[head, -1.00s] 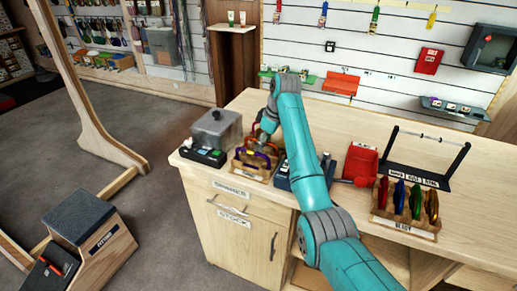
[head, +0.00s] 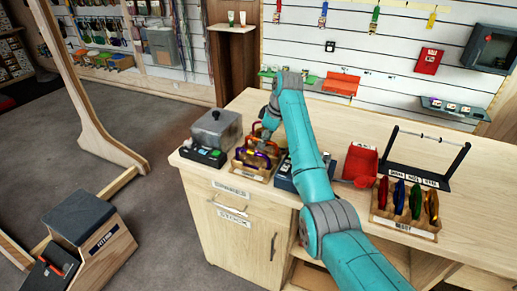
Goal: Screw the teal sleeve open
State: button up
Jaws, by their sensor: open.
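A wooden rack (head: 264,174) near the left end of the counter holds carabiners, among them an orange one (head: 243,152) and a purple one (head: 262,158). My gripper (head: 262,142) is small and dark in the head view, close above or beside these carabiners. Its fingers are hard to make out, but it looks open. I cannot tell whether it touches a carabiner. No teal sleeve can be picked out; it may be too small or hidden by my gripper and arm.
A grey lidded box (head: 217,130) and a black tray (head: 204,156) stand left of the rack. A dark blue box (head: 284,176) is partly behind my arm. A red bin (head: 361,161), a rack of several carabiners (head: 405,226) and a black stand (head: 425,165) are to the right.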

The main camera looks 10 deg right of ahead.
jog(key=shift+w+d, duration=0.1)
jog(key=shift+w, duration=0.05)
jog(key=shift+r, duration=1.5)
jog(key=shift+s+a, duration=0.7)
jog(key=shift+s, duration=0.25)
jog(key=shift+f, duration=0.1)
jog(key=shift+w+d+f, duration=0.1)
jog(key=shift+w+f, duration=0.1)
jog(key=shift+f, duration=0.5)
jog(key=shift+w+d+f, duration=0.1)
jog(key=shift+w+f, duration=0.1)
jog(key=shift+f, duration=0.5)
jog(key=shift+w+d, duration=0.2)
jog(key=shift+w, duration=0.15)
